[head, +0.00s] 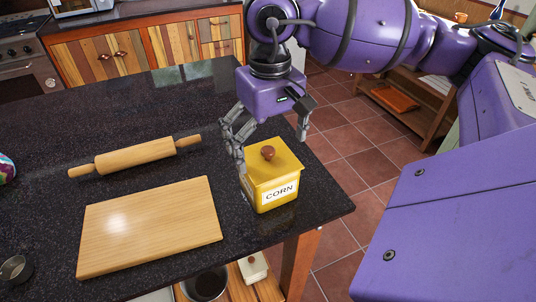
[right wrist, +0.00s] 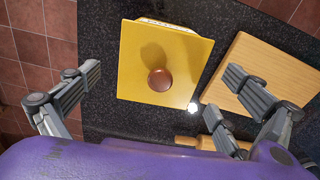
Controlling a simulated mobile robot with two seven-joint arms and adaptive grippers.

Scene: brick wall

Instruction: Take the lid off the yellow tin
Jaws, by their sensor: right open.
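The yellow tin (head: 274,193) with a CORN label stands upright near the right corner of the dark counter. Its yellow lid (head: 283,158) is on top and has a round brown knob (head: 268,153). In the right wrist view the lid (right wrist: 140,75) and knob (right wrist: 160,80) lie ahead between the fingers. My right gripper (head: 270,140) is open and empty, pointing down over the tin, with its fingers spread on either side. In the right wrist view the fingers (right wrist: 165,85) are clear of the knob. My left gripper is not in view.
A wooden cutting board (head: 150,228) and a rolling pin (head: 135,156) lie left of the tin on the counter (head: 60,120). A small metal cup (head: 15,269) is at the far left. The counter's edge is close on the tin's right.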

